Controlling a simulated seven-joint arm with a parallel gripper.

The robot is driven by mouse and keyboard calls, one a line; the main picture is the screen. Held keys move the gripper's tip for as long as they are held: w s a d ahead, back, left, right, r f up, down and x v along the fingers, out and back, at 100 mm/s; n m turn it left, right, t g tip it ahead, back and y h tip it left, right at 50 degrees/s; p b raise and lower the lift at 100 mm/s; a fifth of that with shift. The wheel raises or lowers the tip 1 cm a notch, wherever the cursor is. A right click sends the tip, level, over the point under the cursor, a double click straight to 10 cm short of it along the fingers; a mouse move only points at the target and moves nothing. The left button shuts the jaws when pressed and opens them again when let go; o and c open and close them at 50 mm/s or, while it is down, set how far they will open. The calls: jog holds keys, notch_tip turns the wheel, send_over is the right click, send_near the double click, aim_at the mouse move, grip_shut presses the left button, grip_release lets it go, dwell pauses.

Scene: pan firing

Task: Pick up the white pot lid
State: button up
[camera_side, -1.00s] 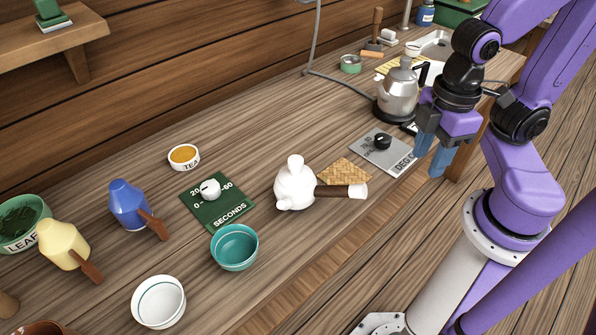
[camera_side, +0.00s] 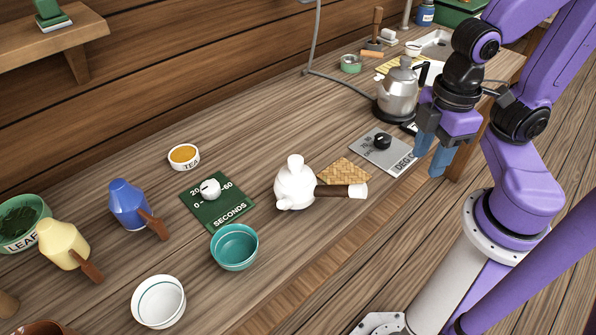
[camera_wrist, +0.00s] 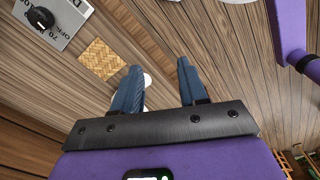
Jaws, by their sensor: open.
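The white pot (camera_side: 294,188) stands on the counter at mid-view in the side view. Its white lid (camera_side: 295,163) is on top, with an upright knob, and its brown handle (camera_side: 335,191) points right to a white end. In the wrist view only a small white part (camera_wrist: 147,80) shows beside the left finger; the lid is not visible there. My gripper (camera_side: 433,158) is open and empty, above the counter's front edge, up and to the right of the pot and well apart from it. Its two blue fingers (camera_wrist: 158,88) also show in the wrist view.
A woven mat (camera_side: 345,171) lies beside the pot. A grey dial plate (camera_side: 378,152) and a steel kettle (camera_side: 398,92) stand near my gripper.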

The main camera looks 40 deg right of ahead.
jog(key=o, duration=0.4)
jog(key=n+t+h, duration=1)
jog(key=n, duration=0.4)
send_near(296, 168)
jog(key=x, duration=1.1)
jog(key=shift+w+d+f, duration=0.1)
jog(key=shift+w+d, duration=0.15)
